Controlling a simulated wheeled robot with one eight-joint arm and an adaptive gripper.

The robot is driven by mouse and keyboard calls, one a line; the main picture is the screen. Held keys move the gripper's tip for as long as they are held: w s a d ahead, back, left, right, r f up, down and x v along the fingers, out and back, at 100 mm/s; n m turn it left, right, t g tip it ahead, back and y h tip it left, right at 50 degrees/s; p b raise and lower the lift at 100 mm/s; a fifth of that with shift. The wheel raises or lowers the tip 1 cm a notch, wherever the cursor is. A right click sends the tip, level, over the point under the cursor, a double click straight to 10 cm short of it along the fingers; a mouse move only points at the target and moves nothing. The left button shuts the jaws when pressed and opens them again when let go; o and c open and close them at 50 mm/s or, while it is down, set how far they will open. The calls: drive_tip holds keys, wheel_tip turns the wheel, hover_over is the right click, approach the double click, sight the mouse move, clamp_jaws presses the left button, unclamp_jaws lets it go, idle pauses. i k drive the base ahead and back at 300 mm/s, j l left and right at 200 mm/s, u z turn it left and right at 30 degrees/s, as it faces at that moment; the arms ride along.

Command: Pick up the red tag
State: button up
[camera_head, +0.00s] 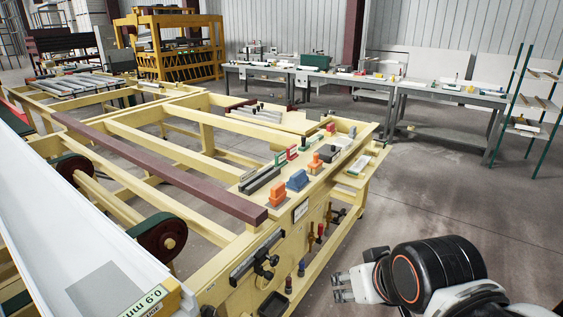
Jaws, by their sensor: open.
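A small red upright piece (292,152) stands on the yellow bench top, with a green one (280,158) beside it. Another small red piece (331,127) stands farther back on the same top. Both look tag-like, but they are too small to tell which is the red tag. My gripper (339,288) is at the lower right, in front of the bench and lower than its top. It is open and empty, pointing left, well apart from the red pieces.
The yellow bench (235,262) also bears orange blocks (276,193), a blue block (297,181) and a dark bar. Handled tools hang on its front side. A long maroon beam (160,170) lies across the frame. Open floor (440,190) lies to the right; grey tables stand behind.

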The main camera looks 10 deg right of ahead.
sight(291, 154)
drive_tip(key=u, duration=1.45)
drive_tip(key=z, duration=1.55)
drive_tip(key=u, duration=0.4)
drive_tip(key=i+l+u, duration=0.75)
drive_tip(key=l+u, duration=0.2)
